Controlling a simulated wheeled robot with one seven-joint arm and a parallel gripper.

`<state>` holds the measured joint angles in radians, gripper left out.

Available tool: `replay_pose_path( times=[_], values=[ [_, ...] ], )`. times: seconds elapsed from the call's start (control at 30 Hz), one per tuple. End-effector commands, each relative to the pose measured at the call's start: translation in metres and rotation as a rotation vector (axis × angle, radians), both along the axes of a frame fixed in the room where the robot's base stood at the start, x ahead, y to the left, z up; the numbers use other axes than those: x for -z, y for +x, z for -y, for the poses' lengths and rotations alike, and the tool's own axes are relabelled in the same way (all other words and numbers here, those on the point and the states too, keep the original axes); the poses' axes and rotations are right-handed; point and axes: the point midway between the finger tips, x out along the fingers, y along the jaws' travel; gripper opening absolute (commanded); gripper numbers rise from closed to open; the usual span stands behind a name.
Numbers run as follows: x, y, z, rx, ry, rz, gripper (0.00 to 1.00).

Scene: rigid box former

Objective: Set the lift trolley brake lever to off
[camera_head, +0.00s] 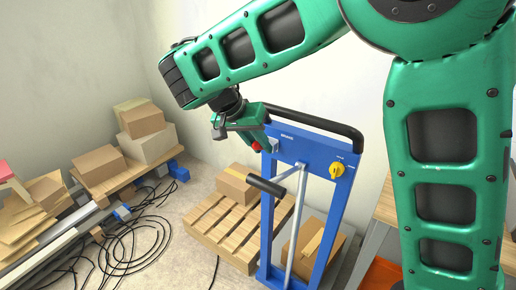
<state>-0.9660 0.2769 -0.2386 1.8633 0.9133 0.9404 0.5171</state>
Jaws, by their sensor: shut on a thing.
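The blue lift trolley (312,154) stands upright in the middle of the head view, with a black push bar across its top. Its panel has a white label at the upper left that seems to read BRAKE. The brake lever shows as a small red piece (257,146) at the panel's left edge. My gripper (262,141) is at that edge, reaching in from the upper left, and is shut on the brake lever. The fingertips and most of the lever are hidden behind the gripper body, so the lever's exact setting cannot be told.
A yellow knob (337,170) sits on the panel's right. A black-gripped handle (265,185) sticks out below my gripper. A wooden pallet (208,222) with a carton (236,185) lies behind. Black cables (140,240) cover the floor at left; cartons (143,120) stand beyond.

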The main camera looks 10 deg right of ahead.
Motion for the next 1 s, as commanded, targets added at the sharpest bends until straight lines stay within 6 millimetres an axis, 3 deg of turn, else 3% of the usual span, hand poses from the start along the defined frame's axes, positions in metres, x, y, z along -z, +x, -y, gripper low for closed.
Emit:
replay_pose_path(
  times=[0.57,0.6,0.67,1.0],
  values=[
    [-0.0034,0.0041,-0.0001,-0.004,0.028,-0.016,0.00],
    [-0.0034,0.0041,0.0000,-0.004,0.028,-0.016,0.23],
    [-0.0031,0.0036,0.0001,-0.003,0.027,-0.018,0.37],
    [-0.0039,0.0016,-0.0005,-0.001,0.025,-0.020,0.37]
  ],
)
